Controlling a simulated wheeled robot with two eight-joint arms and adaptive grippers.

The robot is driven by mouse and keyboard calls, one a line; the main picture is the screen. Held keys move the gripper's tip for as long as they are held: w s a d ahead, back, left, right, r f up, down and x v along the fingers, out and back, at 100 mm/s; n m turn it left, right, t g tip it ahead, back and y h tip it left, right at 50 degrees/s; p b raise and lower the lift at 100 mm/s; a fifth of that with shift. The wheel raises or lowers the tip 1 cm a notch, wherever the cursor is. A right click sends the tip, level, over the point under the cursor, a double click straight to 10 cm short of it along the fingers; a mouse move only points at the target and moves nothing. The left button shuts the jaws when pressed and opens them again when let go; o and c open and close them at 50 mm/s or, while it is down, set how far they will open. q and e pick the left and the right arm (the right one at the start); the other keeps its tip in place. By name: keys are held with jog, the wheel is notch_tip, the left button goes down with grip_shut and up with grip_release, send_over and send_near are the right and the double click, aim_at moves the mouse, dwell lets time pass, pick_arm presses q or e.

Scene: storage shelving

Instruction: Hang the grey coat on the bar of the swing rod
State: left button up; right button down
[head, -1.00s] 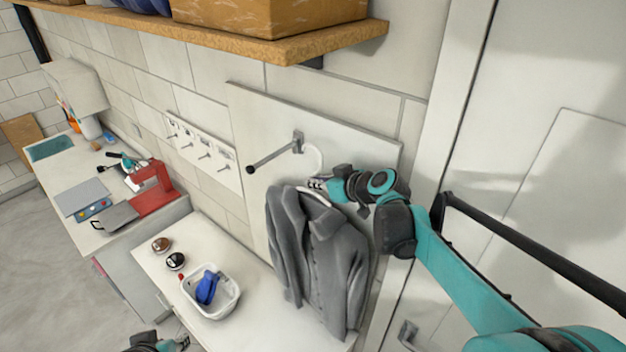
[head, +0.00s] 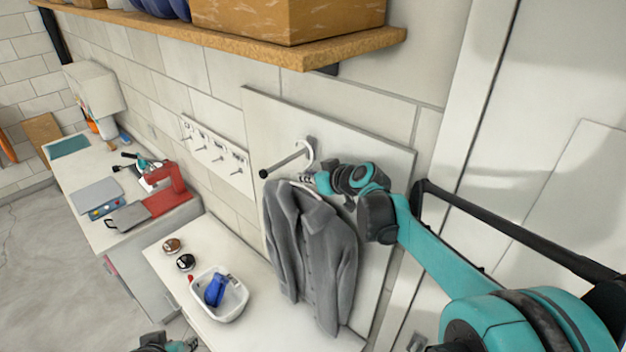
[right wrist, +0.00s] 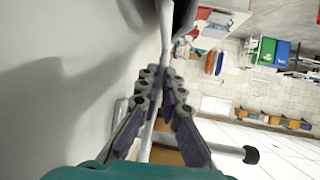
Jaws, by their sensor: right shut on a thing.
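The grey coat (head: 312,245) hangs upright on a white hanger (head: 311,153) in front of a pale wall panel. My right gripper (head: 309,181) is shut on the hanger just below its hook; the right wrist view also shows the fingers (right wrist: 160,105) closed on the hanger's stem. The swing rod's bar (head: 284,162) sticks out from the panel with a black end cap. In the head view the hook overlaps the bar's wall end; I cannot tell whether it is around the bar. The bar also shows in the right wrist view (right wrist: 222,151). My left gripper (head: 180,346) is partly cut off.
A row of small hooks (head: 214,155) is on the wall to the left. Below, a white counter (head: 250,332) bears a white basin (head: 232,303) with a blue item. A wooden shelf (head: 290,50) is above, and a white door (head: 540,160) is at right.

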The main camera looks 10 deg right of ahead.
jog(key=shift+w+a, duration=0.35)
jog(key=shift+w, duration=0.2)
jog(key=shift+f+b, duration=0.85)
jog(key=shift+f, duration=0.15)
